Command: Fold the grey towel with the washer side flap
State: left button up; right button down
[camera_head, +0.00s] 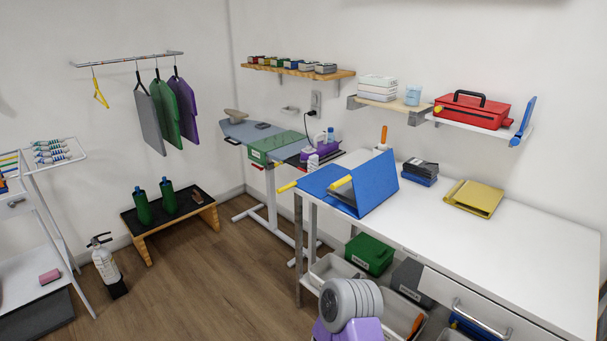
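A grey flat panel (143,123), possibly a towel, hangs from the rail at the left, beside a green and a purple one. A blue hinged board (372,185) with yellow handles (341,181) stands on the near left end of the white table. One of its flaps is raised and tilted, and another blue flap (319,179) lies low at the left edge. A greyish surface shows between the flaps; I cannot tell what it is. No washer is clearly recognisable.
The white table (520,240) is mostly bare, with a yellow folder-like item (474,197) and a dark stack on blue (421,172). An ironing board (250,133) stands behind. The middle floor is clear.

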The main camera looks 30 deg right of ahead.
aim_at(374, 181)
jog(key=i, duration=0.95)
jog(key=z, duration=0.45)
